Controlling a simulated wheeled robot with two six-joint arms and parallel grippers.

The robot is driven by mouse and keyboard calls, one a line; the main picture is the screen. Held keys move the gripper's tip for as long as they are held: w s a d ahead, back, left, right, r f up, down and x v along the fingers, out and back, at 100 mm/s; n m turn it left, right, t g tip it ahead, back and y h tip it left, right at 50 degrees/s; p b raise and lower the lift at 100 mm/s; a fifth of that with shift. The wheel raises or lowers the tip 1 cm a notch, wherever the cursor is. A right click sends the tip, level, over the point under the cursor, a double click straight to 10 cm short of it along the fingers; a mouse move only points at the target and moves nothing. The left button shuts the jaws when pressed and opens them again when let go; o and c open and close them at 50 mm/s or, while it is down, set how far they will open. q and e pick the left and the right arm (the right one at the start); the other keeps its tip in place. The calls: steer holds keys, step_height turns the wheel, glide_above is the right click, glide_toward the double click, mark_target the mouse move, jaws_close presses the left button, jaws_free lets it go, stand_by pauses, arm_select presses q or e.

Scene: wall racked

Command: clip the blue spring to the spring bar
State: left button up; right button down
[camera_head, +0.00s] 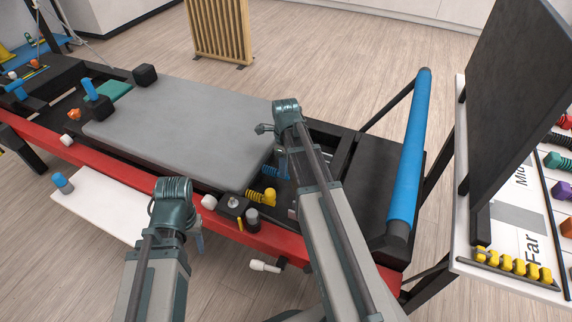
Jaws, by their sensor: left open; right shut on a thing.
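The blue spring (270,171) shows at the right end of the grey carriage, partly hidden by my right arm. My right gripper (286,160) is shut on it, though the wrist and forearm cover most of the fingers. A yellow spring (263,197) lies just in front of the blue one. The spring bar cannot be made out clearly; my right forearm covers much of the dark frame end there. My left gripper (198,237) is open and empty by the red front rail, mostly hidden behind its own wrist, left of the springs.
The red rail (290,240) runs along the front of the frame, with knobs (252,218) near the springs. A blue padded bar (410,155) rises at the right. A white table (463,235) with a black panel (520,95) stands further right. A white board (110,213) lies at left.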

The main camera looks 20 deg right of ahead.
steer(key=shift+s, duration=0.1)
stand_by(0.3)
steer(key=s+d, duration=0.4)
steer(key=shift+s, duration=0.25)
steer(key=shift+c, duration=1.9)
jaws_free()
steer(key=shift+d, duration=0.15)
steer(key=shift+r, duration=0.1)
step_height(320, 180, up, 14)
steer(key=p, duration=1.4)
step_height(320, 180, up, 7)
steer(key=p, duration=0.6)
steer(key=shift+f+p, duration=0.2)
steer(key=shift+p, duration=0.2)
